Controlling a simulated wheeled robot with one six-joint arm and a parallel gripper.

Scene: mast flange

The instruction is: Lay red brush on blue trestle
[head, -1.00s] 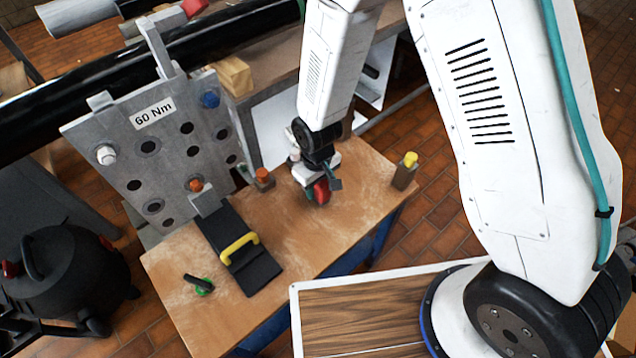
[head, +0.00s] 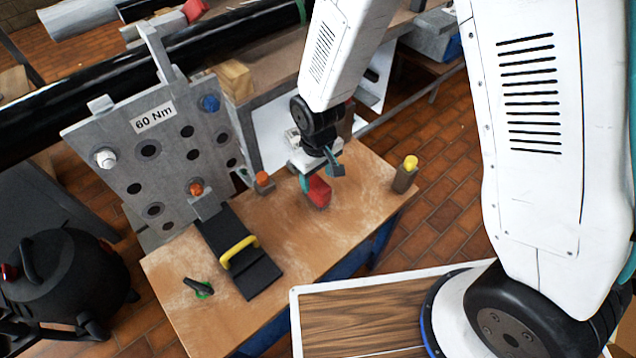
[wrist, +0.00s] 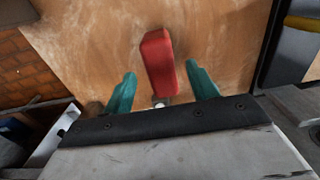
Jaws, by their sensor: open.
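The red brush (head: 318,192) is on the wooden top of the blue trestle (head: 290,240), toward its far right part. It looks like a red block; the end toward my gripper has a small pale tip in the wrist view. My gripper (head: 320,174) is open just above the brush. In the wrist view the brush (wrist: 158,62) shows between and beyond the two teal fingers (wrist: 162,88), with a gap on each side. The trestle's wooden top (wrist: 220,35) fills the background there. Blue shows on the trestle's side below the top.
A black pad with a yellow handle (head: 240,252) and a green-and-black tool (head: 199,287) lie on the trestle's left part. Blocks with an orange cap (head: 263,182) and a yellow cap (head: 405,176) stand near its edges. A grey flange plate (head: 160,150) rises behind.

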